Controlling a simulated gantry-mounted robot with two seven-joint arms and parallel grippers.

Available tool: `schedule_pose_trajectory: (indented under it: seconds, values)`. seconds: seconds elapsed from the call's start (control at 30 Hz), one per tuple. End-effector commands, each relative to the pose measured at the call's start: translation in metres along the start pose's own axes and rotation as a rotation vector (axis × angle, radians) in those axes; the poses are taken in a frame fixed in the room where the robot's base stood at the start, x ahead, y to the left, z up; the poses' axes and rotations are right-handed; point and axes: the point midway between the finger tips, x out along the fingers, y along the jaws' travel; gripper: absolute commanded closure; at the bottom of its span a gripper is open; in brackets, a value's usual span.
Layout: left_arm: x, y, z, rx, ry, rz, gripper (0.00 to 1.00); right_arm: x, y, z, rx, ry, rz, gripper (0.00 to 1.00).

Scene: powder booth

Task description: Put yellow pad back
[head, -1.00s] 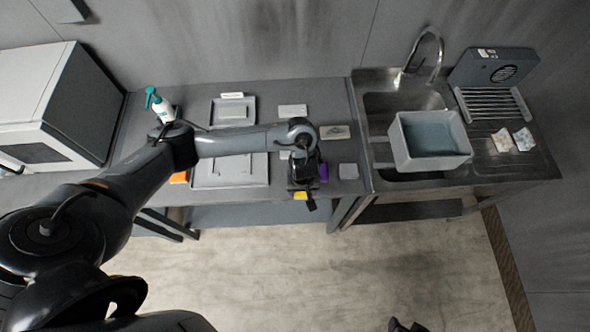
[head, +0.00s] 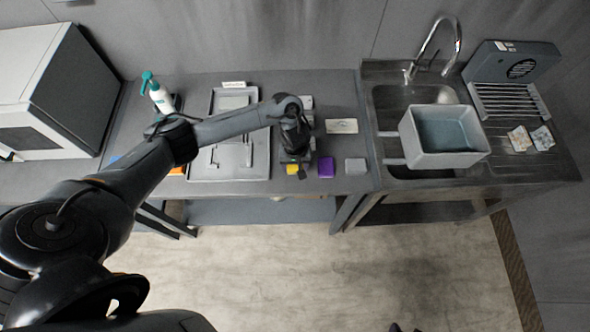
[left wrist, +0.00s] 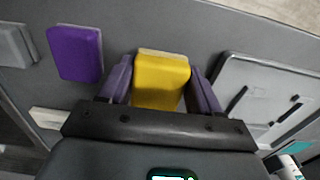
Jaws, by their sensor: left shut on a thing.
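The yellow pad (head: 293,170) is between the fingers of my left gripper (head: 295,160), near the front edge of the grey bench. In the left wrist view the yellow pad (left wrist: 162,82) fills the gap between both fingers of the left gripper (left wrist: 161,70), which is shut on it. The purple pad (head: 326,167) lies on the bench just right of it, and a grey pad (head: 355,165) lies further right. Whether the yellow pad touches the bench is hard to tell. Only dark tips of what may be my right gripper (head: 405,328) show at the bottom edge.
A grey tray (head: 200,171) lies left of the gripper, with a spray bottle (head: 158,95) beyond it. A label card (head: 341,126) lies behind the pads. A sink with a grey tub (head: 470,160) stands to the right. A white box-shaped machine (head: 30,70) stands far left.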

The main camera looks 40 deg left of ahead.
Motion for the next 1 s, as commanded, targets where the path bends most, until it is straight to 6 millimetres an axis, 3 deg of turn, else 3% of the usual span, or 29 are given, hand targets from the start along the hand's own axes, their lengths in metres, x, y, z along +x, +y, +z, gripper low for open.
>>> schedule_pose_trajectory:
  seconds: [0.4,0.83,0.87,1.0]
  values:
    - [0.039,0.0,-0.001,0.001,0.0,0.001,0.65,0.007,-0.002,0.001,0.008,0.003,-0.006,0.57]
    - [0.043,0.0,-0.001,-0.001,0.0,0.001,0.65,0.006,-0.003,0.001,0.011,0.003,-0.008,0.57]
    - [0.043,0.001,-0.001,0.0,0.0,0.001,0.35,0.006,-0.003,0.001,0.01,0.003,-0.008,0.57]
    - [0.043,0.0,-0.001,0.0,0.0,0.001,0.14,0.006,-0.003,0.001,0.01,0.003,-0.008,0.57]
